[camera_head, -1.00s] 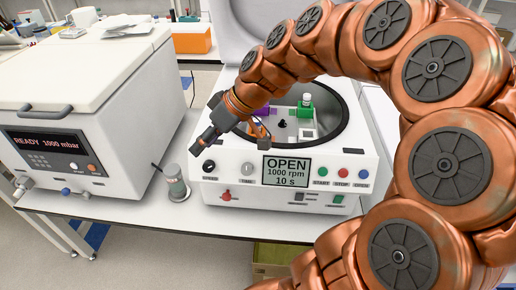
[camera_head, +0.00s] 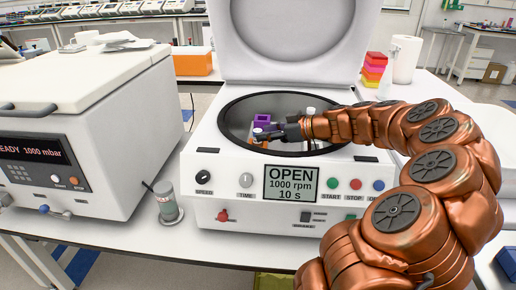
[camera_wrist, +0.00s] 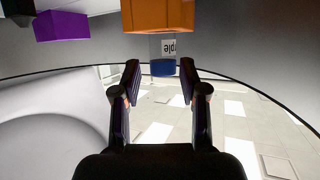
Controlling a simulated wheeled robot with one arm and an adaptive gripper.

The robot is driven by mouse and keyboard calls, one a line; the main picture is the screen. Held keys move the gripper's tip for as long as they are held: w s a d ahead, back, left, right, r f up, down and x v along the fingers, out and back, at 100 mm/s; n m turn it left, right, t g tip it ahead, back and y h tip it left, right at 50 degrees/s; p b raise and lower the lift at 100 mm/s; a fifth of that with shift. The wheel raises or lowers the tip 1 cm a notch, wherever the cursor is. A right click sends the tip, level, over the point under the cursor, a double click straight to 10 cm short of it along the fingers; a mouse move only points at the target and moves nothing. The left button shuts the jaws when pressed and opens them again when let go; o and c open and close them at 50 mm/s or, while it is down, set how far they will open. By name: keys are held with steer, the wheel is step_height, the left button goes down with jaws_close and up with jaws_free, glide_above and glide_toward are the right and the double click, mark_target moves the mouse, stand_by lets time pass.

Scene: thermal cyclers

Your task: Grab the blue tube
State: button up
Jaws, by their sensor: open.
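The blue tube (camera_wrist: 163,68) shows in the wrist view, which looks upside down. It has a blue cap and a pale printed label, and it sits in an orange holder (camera_wrist: 158,15). My gripper (camera_wrist: 159,72) is open, with one finger to each side of the tube in the picture. I cannot tell whether the fingertips reach around the cap or stop short of it. In the head view my gripper (camera_head: 264,134) is inside the bowl of the open centrifuge (camera_head: 222,165), by the purple holder (camera_head: 262,121). The blue tube is not clearly visible there.
The centrifuge lid (camera_head: 290,35) stands raised behind the bowl. A white vacuum device (camera_head: 75,130) and a small grey container (camera_head: 167,205) stand to the left.

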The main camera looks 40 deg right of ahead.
mark_target(251, 142)
steer(key=shift+p+x, duration=0.35)
steer(key=shift+x, duration=2.65)
steer(key=shift+s+a, duration=0.1)
steer(key=shift+a, duration=0.05)
steer(key=shift+c, duration=0.3)
jaws_close()
